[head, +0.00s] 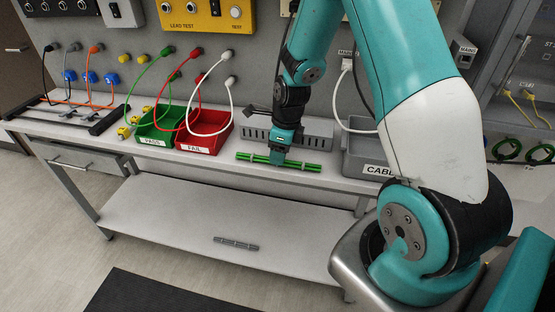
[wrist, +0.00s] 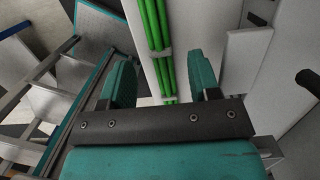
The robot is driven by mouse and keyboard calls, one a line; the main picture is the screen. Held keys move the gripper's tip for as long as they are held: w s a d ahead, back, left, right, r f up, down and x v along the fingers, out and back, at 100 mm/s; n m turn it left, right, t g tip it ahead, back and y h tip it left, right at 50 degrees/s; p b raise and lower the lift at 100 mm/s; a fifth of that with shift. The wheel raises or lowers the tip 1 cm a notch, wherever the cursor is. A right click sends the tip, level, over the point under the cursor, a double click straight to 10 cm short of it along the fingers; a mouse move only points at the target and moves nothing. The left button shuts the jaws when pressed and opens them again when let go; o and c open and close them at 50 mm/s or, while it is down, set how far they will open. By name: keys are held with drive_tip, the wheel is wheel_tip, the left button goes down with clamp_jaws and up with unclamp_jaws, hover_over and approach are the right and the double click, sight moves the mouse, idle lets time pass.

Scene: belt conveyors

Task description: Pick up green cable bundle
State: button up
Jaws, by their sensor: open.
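The green cable bundle (head: 308,166) lies on the white bench top near its front edge, held together by pale ties. My gripper (head: 278,160) points down at the bundle's middle. In the wrist view the bundle (wrist: 161,30) runs lengthwise between the two teal fingers of my gripper (wrist: 161,75), with a gap on each side. The fingers are open and hold nothing. The bundle's lower end is partly hidden behind the gripper body in the wrist view. I cannot tell the exact height of the fingertips above the bench.
A green PASS bin (head: 150,133) and a red FAIL bin (head: 196,147) stand to the left. A grey slotted duct (head: 312,138) is close behind the bundle. A grey bin labelled CABL (head: 360,160) is to the right. A grey strip (head: 236,243) lies on the lower shelf.

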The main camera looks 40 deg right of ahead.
drive_tip(key=shift+w+a+f, duration=0.1)
drive_tip(key=shift+f, duration=0.6)
drive_tip(key=shift+w+a+f, duration=0.1)
drive_tip(key=shift+f, duration=0.6)
drive_tip(key=c, duration=1)
drive_tip(key=shift+d, duration=0.1)
drive_tip(key=shift+c, duration=0.2)
